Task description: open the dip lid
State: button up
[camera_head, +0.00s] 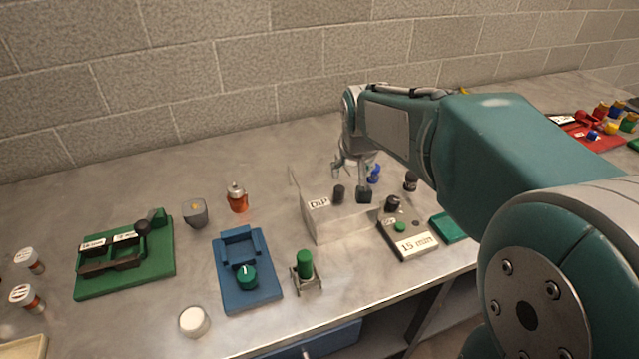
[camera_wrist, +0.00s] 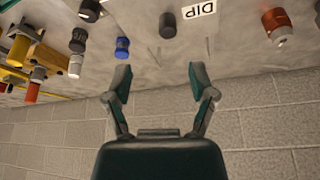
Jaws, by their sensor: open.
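The dip box (camera_head: 335,228) is a pale grey box near the middle of the bench, with a white DIP label (camera_head: 319,203) on its top. A black knob (camera_head: 338,193) stands beside the label. In the wrist view, the DIP label (camera_wrist: 198,9) and black knob (camera_wrist: 167,25) show at the top edge. My gripper (camera_head: 351,180) is over the back part of the box, its fingers spread and empty. In the wrist view my gripper (camera_wrist: 160,76) has a clear gap between its fingertips, and the knob lies beyond them. The lid's edges are hard to make out.
A 15-minute timer box (camera_head: 408,238) stands close to the right of the dip box. A green cylinder on a stand (camera_head: 304,266) and a blue fixture (camera_head: 247,270) are to its left. An amber bottle (camera_head: 237,198) stands behind. A blue-capped item (camera_wrist: 122,47) is near my fingers.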

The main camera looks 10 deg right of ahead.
aim_at(339, 189)
jog(key=x, duration=0.8)
jog(key=w+a+x, duration=0.1)
jog(key=x, duration=0.3)
jog(key=shift+w+r, duration=0.1)
jog(key=shift+w, duration=0.05)
jog(key=shift+c, duration=0.3)
